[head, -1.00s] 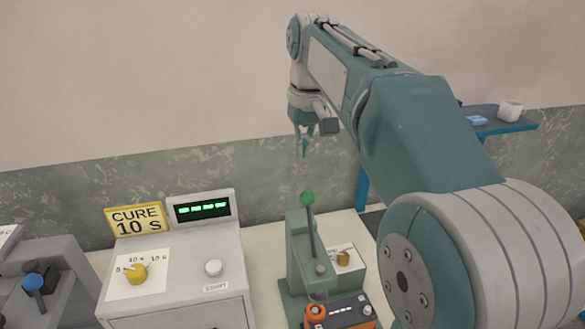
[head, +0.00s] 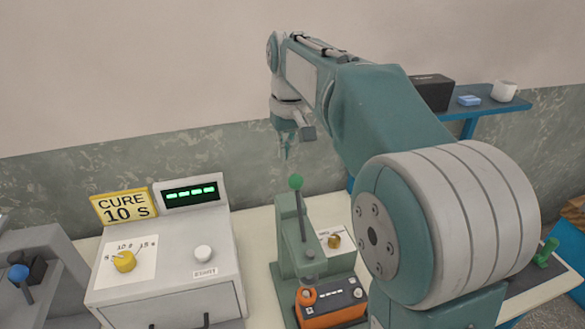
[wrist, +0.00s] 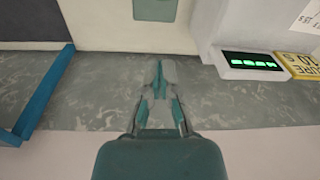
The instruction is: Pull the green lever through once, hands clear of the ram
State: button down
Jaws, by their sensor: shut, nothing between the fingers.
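The green lever is a thin grey rod with a green ball knob (head: 296,182) on top, standing nearly upright on a green press (head: 291,234). An orange and black battery (head: 331,302) sits at the foot of the press, with a round orange part at its left end. My gripper (head: 285,154) is shut and empty, pointing down, a little above and left of the knob in the head view, apart from it. In the wrist view my gripper (wrist: 160,65) is shut; a grey-green part, probably the press, shows at the top, and the knob cannot be made out.
Left of the press stands a white cure box (head: 165,265) with a yellow dial, a white button and a lit green display. A blue shelf (head: 470,112) at the back right holds a black box, a blue item and a white cup. The wall is close behind.

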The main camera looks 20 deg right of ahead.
aim_at(299, 209)
jog(key=f, duration=0.1)
jog(key=a+f, duration=0.1)
jog(key=f, duration=0.1)
jog(key=shift+f, duration=0.2)
jog(key=s, duration=0.2)
jog(key=s+r, duration=0.1)
jog(key=shift+d, duration=0.25)
jog(key=shift+s+d, duration=0.35)
jog(key=shift+a+r, duration=0.1)
jog(key=shift+a, duration=0.1)
jog(key=shift+s+a+r, duration=0.1)
jog(key=shift+s, duration=0.05)
jog(key=shift+s+r+t, duration=0.15)
jog(key=shift+s+t, duration=0.05)
jog(key=shift+t, duration=0.2)
jog(key=shift+s, duration=0.1)
